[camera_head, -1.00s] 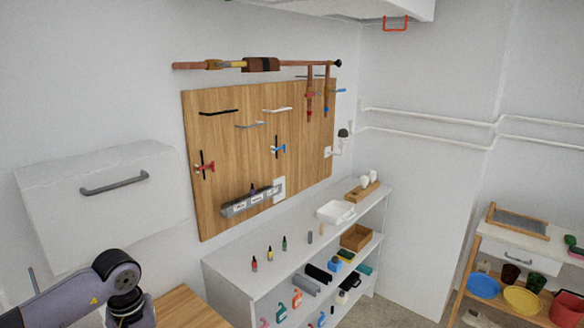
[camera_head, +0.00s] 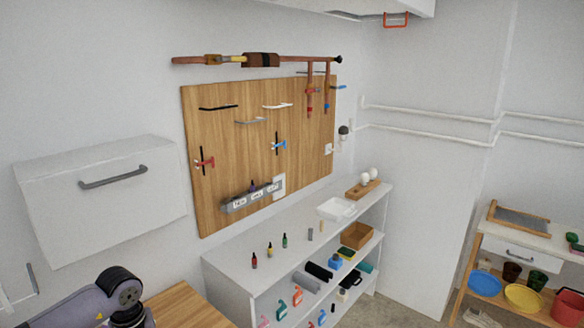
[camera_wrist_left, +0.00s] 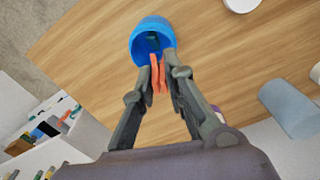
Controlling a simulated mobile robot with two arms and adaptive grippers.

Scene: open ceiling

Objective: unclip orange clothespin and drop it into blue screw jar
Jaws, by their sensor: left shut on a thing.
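In the left wrist view my left gripper (camera_wrist_left: 162,62) is shut on the orange clothespin (camera_wrist_left: 158,82), whose two legs show between the fingers. The blue screw jar (camera_wrist_left: 151,24) stands on the wooden table just past the fingertips, with its open mouth in view. Something dark green shows inside it. The clothespin's far end is at the near rim of the jar; I cannot tell whether it is over the opening or only beside it. In the head view only my left arm shows at the bottom left. My right gripper is in neither view.
The wooden tabletop (camera_wrist_left: 90,50) is bare around the jar. A grey-blue cylinder (camera_wrist_left: 289,107) lies to the right, and a white round thing (camera_wrist_left: 241,3) is at the top. A white shelf (camera_head: 240,262) with bottles and boxes stands below the pegboard (camera_head: 225,150).

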